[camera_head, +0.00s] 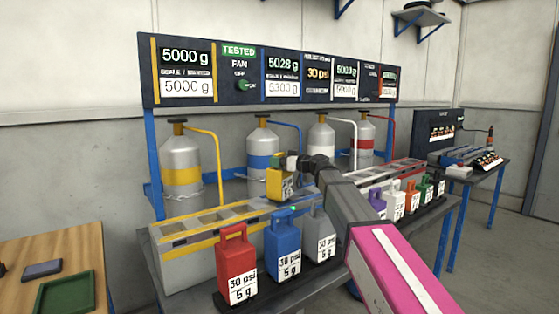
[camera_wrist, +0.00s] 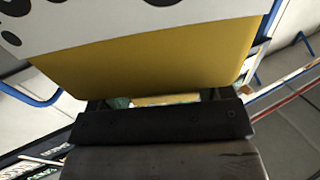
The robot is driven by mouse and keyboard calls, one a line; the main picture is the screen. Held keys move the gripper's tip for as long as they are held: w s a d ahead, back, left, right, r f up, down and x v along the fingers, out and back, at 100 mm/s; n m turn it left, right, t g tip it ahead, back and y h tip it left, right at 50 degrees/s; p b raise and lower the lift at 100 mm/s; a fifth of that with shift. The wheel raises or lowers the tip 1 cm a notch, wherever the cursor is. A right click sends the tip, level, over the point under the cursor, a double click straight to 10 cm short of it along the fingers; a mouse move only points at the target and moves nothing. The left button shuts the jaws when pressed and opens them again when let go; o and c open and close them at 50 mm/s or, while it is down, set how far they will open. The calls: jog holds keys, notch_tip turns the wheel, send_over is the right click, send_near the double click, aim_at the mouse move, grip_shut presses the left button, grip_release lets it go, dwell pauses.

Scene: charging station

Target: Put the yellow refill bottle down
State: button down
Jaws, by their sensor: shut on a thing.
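The yellow refill bottle (camera_head: 277,183) with a white label hangs in my gripper (camera_head: 291,162), above the front edge of the grey station bench. It looks roughly upright and clear of the blue bottle below it. In the wrist view the yellow bottle (camera_wrist: 170,65) fills the upper part, close to the dark gripper (camera_wrist: 155,122), which is shut on it. The fingertips are mostly hidden by the bottle and the wrist.
A red bottle (camera_head: 236,270), a blue bottle (camera_head: 283,240) and a grey bottle (camera_head: 319,238) stand in a front row. Smaller bottles (camera_head: 411,197) stand at right. A wooden table (camera_head: 30,258) is at left.

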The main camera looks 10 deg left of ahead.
jog(key=shift+c, duration=0.2)
grip_release()
jog(key=shift+r, duration=0.1)
jog(key=v, duration=1.2)
